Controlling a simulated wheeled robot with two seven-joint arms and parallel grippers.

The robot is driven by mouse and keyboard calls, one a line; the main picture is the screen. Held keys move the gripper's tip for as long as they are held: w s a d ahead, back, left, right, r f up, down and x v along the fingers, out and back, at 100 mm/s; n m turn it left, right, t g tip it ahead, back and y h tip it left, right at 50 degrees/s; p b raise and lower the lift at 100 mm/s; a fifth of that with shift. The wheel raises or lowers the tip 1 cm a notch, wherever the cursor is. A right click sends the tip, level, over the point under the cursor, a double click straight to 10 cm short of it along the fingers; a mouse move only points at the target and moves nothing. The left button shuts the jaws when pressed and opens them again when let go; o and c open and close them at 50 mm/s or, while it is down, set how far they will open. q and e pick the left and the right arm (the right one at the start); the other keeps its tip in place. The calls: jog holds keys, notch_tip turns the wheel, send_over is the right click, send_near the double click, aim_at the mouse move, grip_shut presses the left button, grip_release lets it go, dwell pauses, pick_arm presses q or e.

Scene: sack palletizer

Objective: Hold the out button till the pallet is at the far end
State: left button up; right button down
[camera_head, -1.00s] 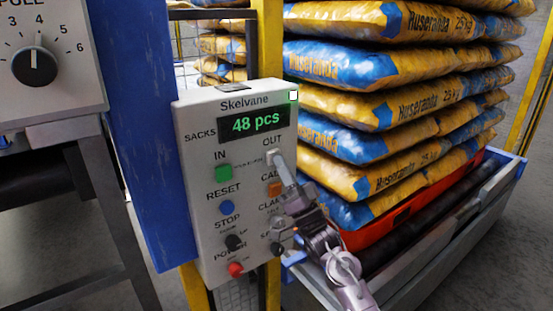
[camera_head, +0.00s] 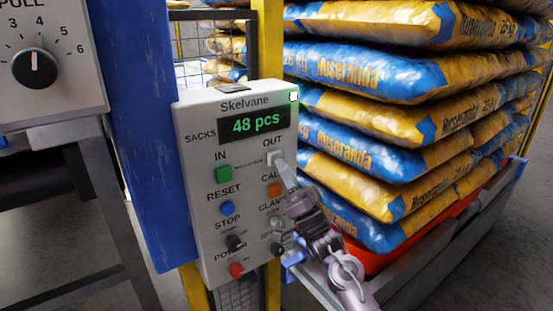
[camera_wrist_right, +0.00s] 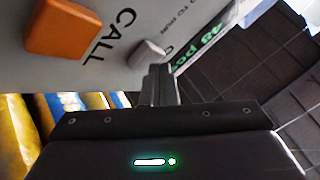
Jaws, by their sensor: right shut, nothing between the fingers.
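The out button (camera_head: 274,157) is a pale square key under the word OUT on the grey Skelvane control box. My right gripper (camera_head: 282,168) is shut and empty, its tip at the out button and partly covering it. In the right wrist view the closed fingers (camera_wrist_right: 159,86) reach up to the pale button (camera_wrist_right: 147,53); I cannot tell how far it is pressed. The red pallet (camera_head: 374,262) carries a tall stack of yellow and blue sacks (camera_head: 385,155) on the roller conveyor (camera_head: 425,275). My left gripper is not in view.
The display (camera_head: 255,123) reads 48 pcs, and a lamp (camera_head: 293,96) at the box corner is lit. The orange call button (camera_head: 274,190) sits just below the out button. A blue post (camera_head: 135,130) and a dial panel (camera_head: 50,65) stand at left.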

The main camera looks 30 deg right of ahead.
jog(key=shift+s, duration=0.6)
jog(key=shift+s+d+p, duration=0.15)
jog(key=shift+s+p, duration=0.25)
jog(key=shift+s, duration=0.85)
jog(key=shift+s+d+p, duration=0.1)
jog(key=shift+s+p, duration=0.25)
jog(key=shift+s, duration=0.9)
